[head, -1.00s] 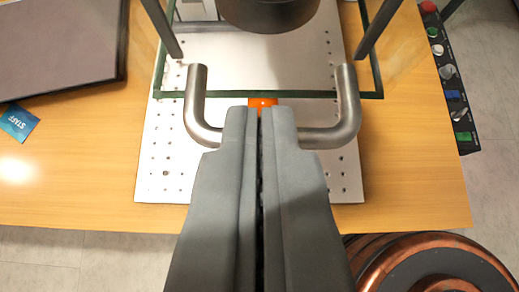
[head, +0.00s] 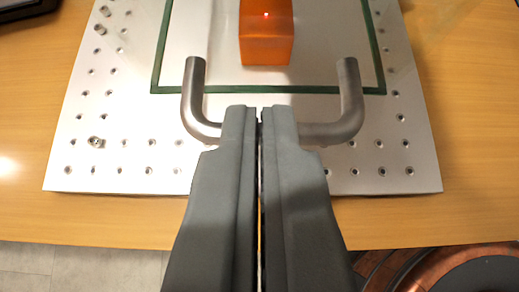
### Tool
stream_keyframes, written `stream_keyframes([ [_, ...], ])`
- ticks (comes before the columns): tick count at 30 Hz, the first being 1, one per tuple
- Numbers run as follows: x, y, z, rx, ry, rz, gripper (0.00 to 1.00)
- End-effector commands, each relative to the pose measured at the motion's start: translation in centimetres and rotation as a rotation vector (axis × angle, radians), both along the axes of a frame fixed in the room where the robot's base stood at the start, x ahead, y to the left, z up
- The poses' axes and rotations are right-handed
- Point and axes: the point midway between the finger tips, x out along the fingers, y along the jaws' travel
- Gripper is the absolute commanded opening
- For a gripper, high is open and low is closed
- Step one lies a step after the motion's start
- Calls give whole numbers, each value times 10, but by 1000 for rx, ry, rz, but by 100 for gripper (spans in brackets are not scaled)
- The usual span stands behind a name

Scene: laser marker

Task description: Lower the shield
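The shield is a clear panel with dark green edges (head: 335,91), standing out over the metal plate. Its U-shaped metal handle (head: 350,105) points toward me, and its left leg (head: 193,95) also shows. My gripper (head: 258,112) is shut on the middle of the handle bar, and its grey fingers hide that part. An orange block (head: 266,42) with a small red light spot on top shows through the panel. I cannot tell whether the shield's lower edge touches the plate.
The perforated metal plate (head: 75,150) lies on a wooden table (head: 30,110). A copper-rimmed round object (head: 450,262) is at the lower right, below the table's front edge. A dark object (head: 25,8) is at the top left.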

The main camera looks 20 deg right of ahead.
Motion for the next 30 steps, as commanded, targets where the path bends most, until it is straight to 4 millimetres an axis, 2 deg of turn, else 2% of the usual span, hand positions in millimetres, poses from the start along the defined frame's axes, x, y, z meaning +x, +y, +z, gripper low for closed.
stream_keyframes([
  [6,0,0,-19,1,0,-1,0],
  [19,0,0,-23,-1,2,-1,0],
  [25,-9,4,-16,1,0,1,0],
  [30,-31,14,2,2,-2,3,0],
])
